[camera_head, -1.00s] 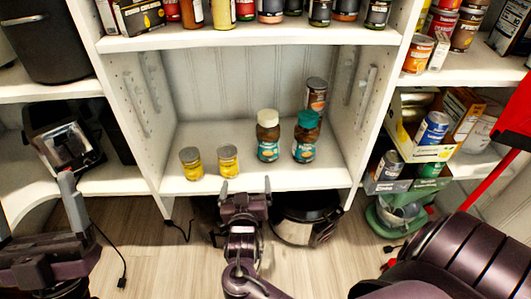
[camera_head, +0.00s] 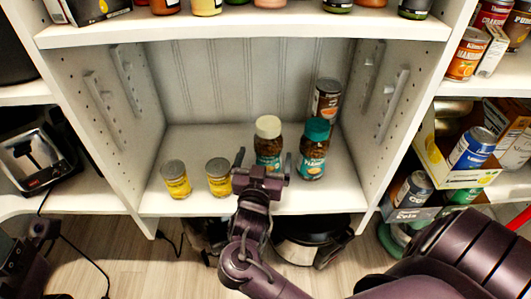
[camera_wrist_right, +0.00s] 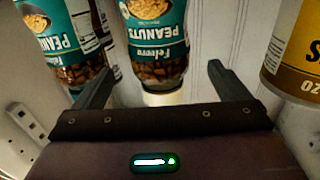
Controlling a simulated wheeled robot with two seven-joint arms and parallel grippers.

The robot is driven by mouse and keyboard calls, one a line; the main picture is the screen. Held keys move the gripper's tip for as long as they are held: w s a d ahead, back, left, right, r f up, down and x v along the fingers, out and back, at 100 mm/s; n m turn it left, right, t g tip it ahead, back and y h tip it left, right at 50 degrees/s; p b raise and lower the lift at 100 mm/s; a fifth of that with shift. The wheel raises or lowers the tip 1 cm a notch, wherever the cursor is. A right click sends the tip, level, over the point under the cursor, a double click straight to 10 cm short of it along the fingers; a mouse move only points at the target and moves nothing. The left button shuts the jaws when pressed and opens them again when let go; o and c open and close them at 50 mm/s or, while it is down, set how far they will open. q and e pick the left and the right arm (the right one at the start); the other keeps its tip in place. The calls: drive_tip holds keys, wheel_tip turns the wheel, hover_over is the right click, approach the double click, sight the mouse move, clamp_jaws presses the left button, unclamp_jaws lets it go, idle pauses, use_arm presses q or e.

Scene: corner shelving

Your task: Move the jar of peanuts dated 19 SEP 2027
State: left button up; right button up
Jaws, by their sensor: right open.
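Two peanut jars with teal labels stand upright on the middle shelf. One has a cream lid (camera_head: 268,127); the other has a teal lid (camera_head: 313,160) and stands just right of it. No date is readable on either. My right gripper (camera_head: 262,161) is open in front of the cream-lidded jar and hides its lower part. In the right wrist view, which is upside down, the cream-lidded jar (camera_wrist_right: 157,45) shows between the open fingers, and the teal-lidded jar (camera_wrist_right: 72,40) is outside the left finger. My left arm (camera_head: 28,255) shows dark at the lower left; its fingers are unclear.
Two small yellow cans (camera_head: 176,181) stand left of the jars; one shows large in the wrist view (camera_wrist_right: 292,55). A brown can (camera_head: 326,100) is behind the teal-lidded jar. White side walls and an upper shelf (camera_head: 250,30) bound the compartment.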

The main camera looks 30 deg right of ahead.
sight(268, 142)
drive_tip(key=b+x, duration=0.2)
drive_tip(key=x, duration=0.4)
drive_tip(key=shift+w+f, duration=0.1)
drive_tip(key=shift+b+x, duration=0.3)
drive_tip(key=shift+x, duration=0.5)
drive_tip(key=c, duration=1.4)
